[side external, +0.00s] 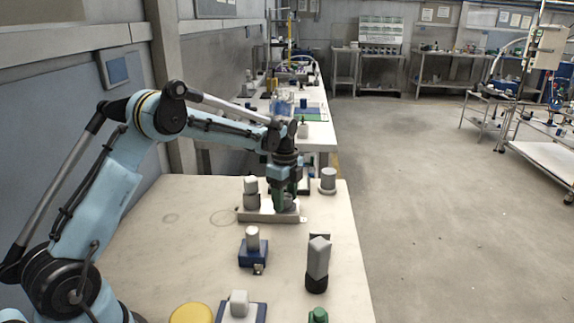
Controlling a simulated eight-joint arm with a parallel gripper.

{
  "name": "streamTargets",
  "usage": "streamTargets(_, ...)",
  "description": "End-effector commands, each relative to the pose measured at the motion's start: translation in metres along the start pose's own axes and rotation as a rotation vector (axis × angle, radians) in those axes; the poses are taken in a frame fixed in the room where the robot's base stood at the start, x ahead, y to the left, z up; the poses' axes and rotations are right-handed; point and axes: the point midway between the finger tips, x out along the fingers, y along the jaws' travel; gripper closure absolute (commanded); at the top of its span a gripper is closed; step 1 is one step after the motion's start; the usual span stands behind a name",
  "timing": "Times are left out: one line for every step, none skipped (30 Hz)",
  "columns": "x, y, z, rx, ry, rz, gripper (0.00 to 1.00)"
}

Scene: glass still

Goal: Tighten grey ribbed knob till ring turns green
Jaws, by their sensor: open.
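My gripper (286,203) points down with its green fingers low over the right part of a pale flat plate (256,215) near the far end of the table. The fingers are open around or just in front of a small grey part on that plate. This may be the grey ribbed knob, but it is mostly hidden and its ribs are too small to make out. I cannot tell whether the fingers touch it. No coloured ring can be made out there. A grey cylinder with a darker lower part (251,192) stands on the plate's left end.
A grey capped cylinder (328,180) stands right of the plate. Nearer stand a white cylinder on a blue block (253,240), a grey block on a black base (318,258) and a yellow disc (191,314). The table's (165,245) left-middle is clear.

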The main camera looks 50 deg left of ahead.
Motion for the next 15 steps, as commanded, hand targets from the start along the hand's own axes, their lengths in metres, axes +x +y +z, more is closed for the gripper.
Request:
streamTargets(-0.0001, 0.0, 0.0, 0.0, 0.0, 0.0, 0.45)
streamTargets(-0.0001, 0.0, 0.0, 0.0, 0.0, 0.0, 0.48)
streamTargets(-0.0001, 0.0, 0.0, 0.0, 0.0, 0.0, 0.54)
streamTargets(-0.0001, 0.0, 0.0, 0.0, 0.0, 0.0, 0.58)
streamTargets(-0.0001, 0.0, 0.0, 0.0, 0.0, 0.0, 0.63)
streamTargets(-0.0002, 0.0, 0.0, 0.0, 0.0, 0.0, 0.69)
streamTargets(-0.0002, 0.0, 0.0, 0.0, 0.0, 0.0, 0.74)
streamTargets(-0.0002, 0.0, 0.0, 0.0, 0.0, 0.0, 0.78)
streamTargets(-0.0002, 0.0, 0.0, 0.0, 0.0, 0.0, 0.84)
streamTargets(-0.0003, 0.0, 0.0, 0.0, 0.0, 0.0, 0.89)
streamTargets(-0.0003, 0.0, 0.0, 0.0, 0.0, 0.0, 0.94)
streamTargets(-0.0003, 0.0, 0.0, 0.0, 0.0, 0.0, 1.0)
streamTargets(-0.0003, 0.0, 0.0, 0.0, 0.0, 0.0, 1.0)
streamTargets(-0.0003, 0.0, 0.0, 0.002, 0.0, 0.0, 1.0)
streamTargets(-0.0003, 0.0, 0.0, 0.012, 0.0, 0.0, 1.0)
